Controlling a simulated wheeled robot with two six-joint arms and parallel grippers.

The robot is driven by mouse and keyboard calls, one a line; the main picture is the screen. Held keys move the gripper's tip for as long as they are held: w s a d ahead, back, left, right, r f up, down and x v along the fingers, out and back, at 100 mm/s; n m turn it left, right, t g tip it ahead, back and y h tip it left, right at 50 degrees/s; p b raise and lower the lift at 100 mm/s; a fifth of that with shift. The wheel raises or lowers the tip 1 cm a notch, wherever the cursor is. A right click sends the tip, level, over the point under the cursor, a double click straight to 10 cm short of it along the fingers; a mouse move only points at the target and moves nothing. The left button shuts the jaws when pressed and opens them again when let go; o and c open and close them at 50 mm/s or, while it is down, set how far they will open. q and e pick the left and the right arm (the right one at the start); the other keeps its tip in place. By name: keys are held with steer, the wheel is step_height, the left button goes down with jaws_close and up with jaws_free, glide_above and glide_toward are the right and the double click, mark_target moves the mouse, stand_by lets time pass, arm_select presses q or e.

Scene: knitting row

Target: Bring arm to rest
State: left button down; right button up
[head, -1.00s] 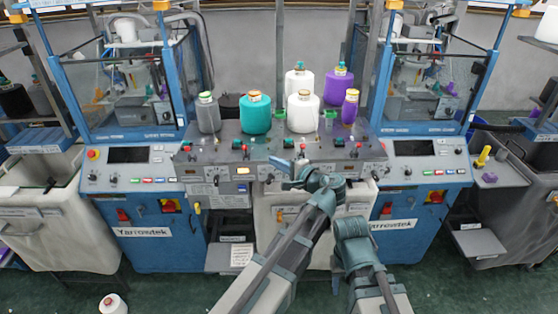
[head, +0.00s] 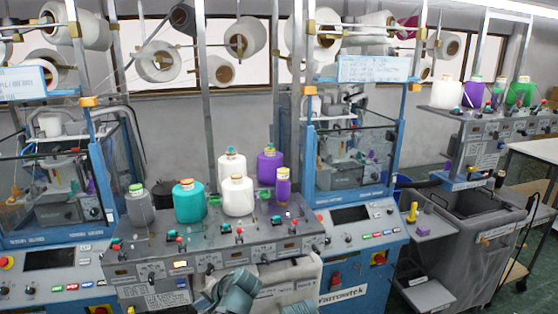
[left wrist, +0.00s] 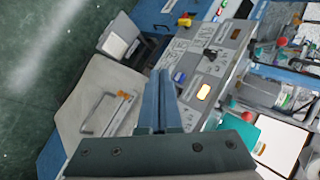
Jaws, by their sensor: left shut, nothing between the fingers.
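My left gripper (head: 212,284) shows at the bottom of the head view, in front of the central control panel (head: 135,254), with part of my arm beside it. In the left wrist view my left gripper (left wrist: 160,80) has its two blue-grey fingers together with nothing between them. The fingers point past the panel's grey face (left wrist: 213,68) and over the pale bin (left wrist: 85,85) below it. I cannot tell the gap between fingers and panel. My right gripper is not in view.
Cones of teal (head: 189,203), white (head: 238,197) and purple (head: 270,166) yarn stand on the central panel. Blue knitting machines (head: 352,225) flank it. A grey bin (head: 475,245) and a white table (head: 535,150) stand at the right. Green floor (left wrist: 45,45) is free.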

arm_select(q)
steer(key=s+d+f+g+h+b, duration=0.4)
steer(key=s+d+f+h+b, duration=0.3)
steer(key=s+d+f, duration=0.9)
steer(key=d+b, duration=0.1)
steer(key=b, duration=0.2)
steer(key=shift+d+f, duration=0.15)
steer(key=shift+f, duration=0.2)
